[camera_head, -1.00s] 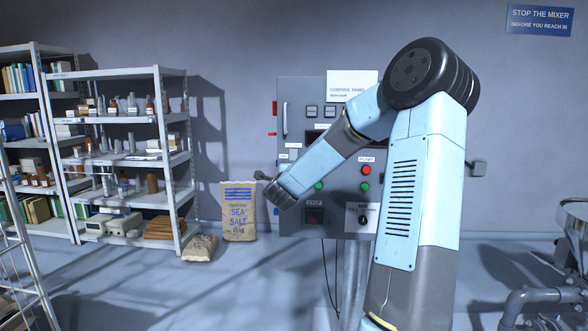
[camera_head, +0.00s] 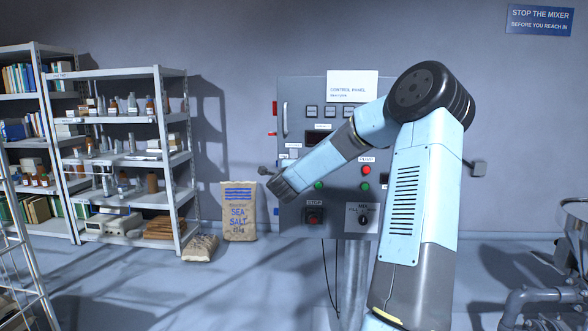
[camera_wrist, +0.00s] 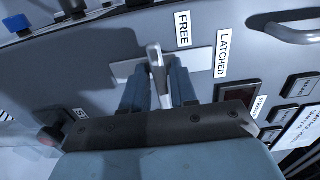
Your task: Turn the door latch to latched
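The door latch is a pale metal lever (camera_wrist: 156,66) on a light plate (camera_wrist: 204,59) of the grey control panel. A FREE label (camera_wrist: 183,30) and a LATCHED label (camera_wrist: 223,52) sit beside it; the lever's head is nearer FREE. In the wrist view my gripper (camera_wrist: 158,80) has its two dark blue fingers on either side of the lever, apart, with narrow gaps seeming to show beside it. Whether a finger touches the lever is hard to tell. In the head view my wrist is in front of the panel's left edge and hides the latch.
The control panel (camera_head: 300,212) carries buttons, lamps and a curved door handle (camera_wrist: 292,30), which stands out near the latch. A sea salt sack (camera_head: 239,214) and shelves (camera_head: 118,72) stand to the left. Floor in front is mostly clear.

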